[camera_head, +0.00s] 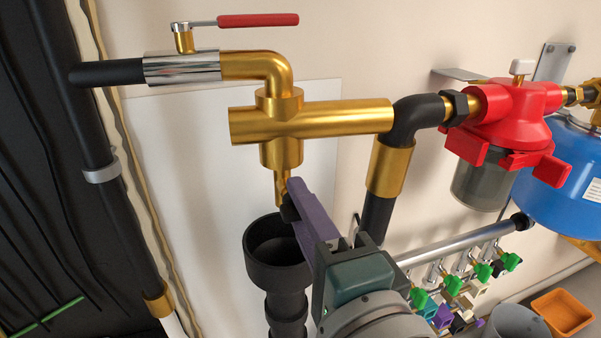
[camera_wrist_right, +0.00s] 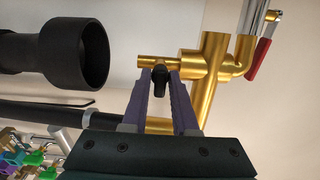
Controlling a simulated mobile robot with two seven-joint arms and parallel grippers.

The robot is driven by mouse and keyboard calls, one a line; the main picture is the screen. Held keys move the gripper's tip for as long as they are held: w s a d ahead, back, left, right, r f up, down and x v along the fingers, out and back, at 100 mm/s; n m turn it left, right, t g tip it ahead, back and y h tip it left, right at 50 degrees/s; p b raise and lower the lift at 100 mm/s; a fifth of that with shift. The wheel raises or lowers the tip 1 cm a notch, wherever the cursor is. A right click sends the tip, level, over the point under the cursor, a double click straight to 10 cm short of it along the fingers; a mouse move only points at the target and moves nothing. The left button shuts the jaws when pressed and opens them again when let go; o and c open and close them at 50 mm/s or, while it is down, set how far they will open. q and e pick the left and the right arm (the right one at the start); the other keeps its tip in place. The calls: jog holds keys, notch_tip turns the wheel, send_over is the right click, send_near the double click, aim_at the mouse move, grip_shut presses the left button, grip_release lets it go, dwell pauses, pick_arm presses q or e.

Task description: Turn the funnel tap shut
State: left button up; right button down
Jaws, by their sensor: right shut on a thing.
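The funnel tap is a small brass spout (camera_head: 281,185) under the brass body, above the black funnel (camera_head: 258,272). Its dark handle (camera_wrist_right: 160,82) shows between my fingers in the right wrist view, where the brass spout (camera_wrist_right: 148,61) lies just beyond it. My right gripper (camera_head: 290,203) has purple fingers and is shut on this handle; it also shows in the right wrist view (camera_wrist_right: 160,77). In the head view the fingers hide most of the handle. The funnel (camera_wrist_right: 82,48) stands apart from the spout end. My left gripper is not in view.
A red lever (camera_head: 258,20) sits on the upper pipe. A red-topped filter (camera_head: 505,115) and a blue tank (camera_head: 560,180) are at the right. Several green-handled valves (camera_head: 483,271) line a manifold below. An orange bin (camera_head: 563,311) and a grey bucket (camera_head: 515,322) are lower right.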

jog(key=c, duration=0.9)
grip_release()
jog(key=shift+o, duration=0.2)
jog(key=shift+s, duration=0.1)
jog(key=v, duration=0.9)
jog(key=shift+s+d, duration=0.15)
jog(key=shift+s, duration=0.2)
jog(key=shift+r, duration=0.15)
